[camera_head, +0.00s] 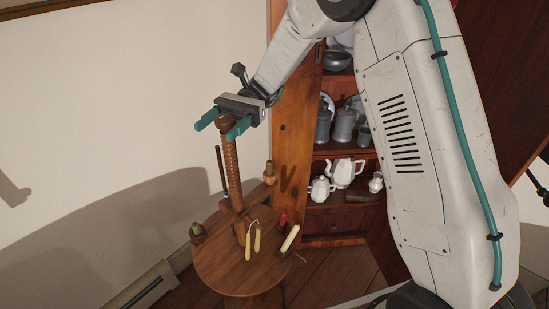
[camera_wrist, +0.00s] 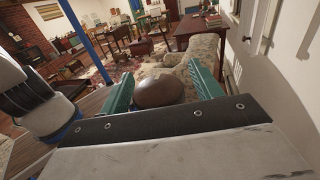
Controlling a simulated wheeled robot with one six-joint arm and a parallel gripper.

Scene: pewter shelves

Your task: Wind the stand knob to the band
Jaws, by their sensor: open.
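The stand is a wooden screw post (camera_head: 233,172) upright on a small round table (camera_head: 215,268). Its rounded brown knob (camera_head: 223,118) is at the top, and it also shows in the wrist view (camera_wrist: 158,92). My gripper (camera_head: 221,125) is open at knob height, with its teal fingers on either side of the knob. In the wrist view the knob sits between the fingers, with a gap seen at the right finger; contact at the left finger is unclear. A thin dark rod (camera_head: 220,170) stands beside the post. I cannot make out the band.
On the table are a green item (camera_head: 196,229), pale-handled tools (camera_head: 257,240), a red piece (camera_head: 283,220) and a cream cylinder (camera_head: 290,238). A wooden cabinet (camera_head: 292,150) with pewter and white teapots stands behind. The white wall (camera_head: 90,110) is at left.

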